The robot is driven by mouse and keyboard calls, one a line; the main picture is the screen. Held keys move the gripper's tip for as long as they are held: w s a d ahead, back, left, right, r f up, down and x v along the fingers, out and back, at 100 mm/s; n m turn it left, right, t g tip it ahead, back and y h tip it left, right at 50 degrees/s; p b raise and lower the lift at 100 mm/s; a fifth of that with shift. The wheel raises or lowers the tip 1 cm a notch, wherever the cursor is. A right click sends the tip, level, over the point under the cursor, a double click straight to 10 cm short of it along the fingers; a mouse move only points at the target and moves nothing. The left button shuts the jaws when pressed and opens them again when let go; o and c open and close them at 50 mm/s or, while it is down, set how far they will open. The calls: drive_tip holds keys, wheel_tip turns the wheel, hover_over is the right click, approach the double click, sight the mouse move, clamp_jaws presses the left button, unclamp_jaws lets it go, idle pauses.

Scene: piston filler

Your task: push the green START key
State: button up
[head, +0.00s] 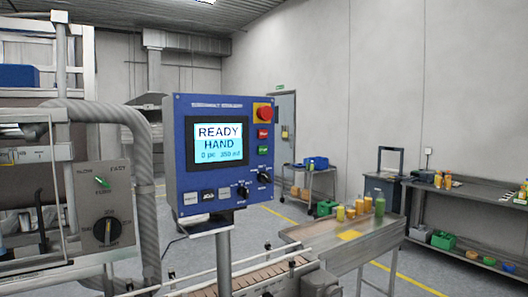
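The blue control panel (183,165) stands on a grey post (223,262) near the middle of the head view. Its green key (263,150) is on the right side of the panel face, below a red key (263,133); its lettering is too small to read surely. A red mushroom button (265,113) on a yellow base sits above both. The lit screen (218,144) reads READY, HAND, 0 pc, 350 ml. My gripper is not in this view, and nothing covers the green key.
Two black knobs (264,177) and small keys (190,198) line the panel's lower part. A grey hose (143,205) and a grey box with a selector (106,230) stand left. A conveyor (265,277) runs below the panel. A bench with bottles (345,247) is at right.

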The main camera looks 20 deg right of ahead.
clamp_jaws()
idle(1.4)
